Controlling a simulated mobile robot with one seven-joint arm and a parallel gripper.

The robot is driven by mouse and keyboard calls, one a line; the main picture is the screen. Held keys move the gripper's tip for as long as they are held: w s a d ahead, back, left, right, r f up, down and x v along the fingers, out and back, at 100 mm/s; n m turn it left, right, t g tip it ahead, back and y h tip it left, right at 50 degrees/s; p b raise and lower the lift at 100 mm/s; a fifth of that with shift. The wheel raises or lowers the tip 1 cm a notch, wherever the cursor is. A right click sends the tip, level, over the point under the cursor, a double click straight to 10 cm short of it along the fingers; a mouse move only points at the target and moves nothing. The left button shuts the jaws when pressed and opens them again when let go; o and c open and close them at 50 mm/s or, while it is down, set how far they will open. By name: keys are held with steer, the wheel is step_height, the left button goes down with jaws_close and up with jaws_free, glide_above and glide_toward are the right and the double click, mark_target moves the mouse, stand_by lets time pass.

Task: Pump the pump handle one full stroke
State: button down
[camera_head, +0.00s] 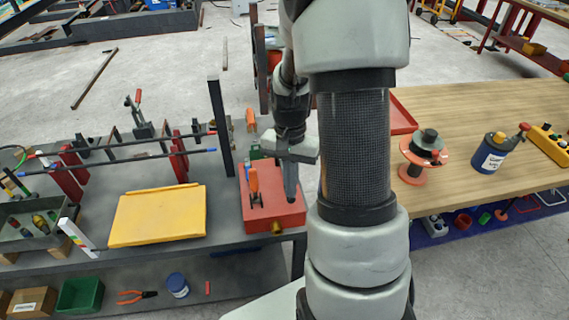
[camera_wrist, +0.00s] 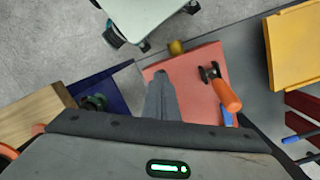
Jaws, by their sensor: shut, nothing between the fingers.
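The pump is a flat red box (camera_head: 288,212) on the grey bench, with a brass-coloured fitting on its front side. Its pump handle (camera_head: 253,180) has an orange grip and a dark bracket, and stands up from the left part of the box. In the wrist view the red box (camera_wrist: 190,78) lies below my gripper, and the orange handle (camera_wrist: 227,95) is to the right of the fingers. My gripper (camera_head: 291,195) is shut and empty, pointing down over the right part of the box. The shut fingers (camera_wrist: 160,95) appear apart from the handle.
A yellow plate (camera_head: 158,216) lies on the bench left of the pump. Behind it are long bars on red supports (camera_head: 180,155). A dark upright post (camera_head: 220,130) stands behind the pump. A wooden table (camera_head: 480,110) with a spool (camera_head: 420,160) and blue can (camera_head: 492,153) is at right.

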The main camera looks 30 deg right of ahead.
step_height(320, 180, up, 8)
steer(key=w+p, duration=0.2)
steer(key=p, duration=0.3)
steer(key=shift+w+d+f+p, duration=0.15)
steer(key=shift+w+d+p, duration=0.2)
steer(key=shift+p, duration=0.05)
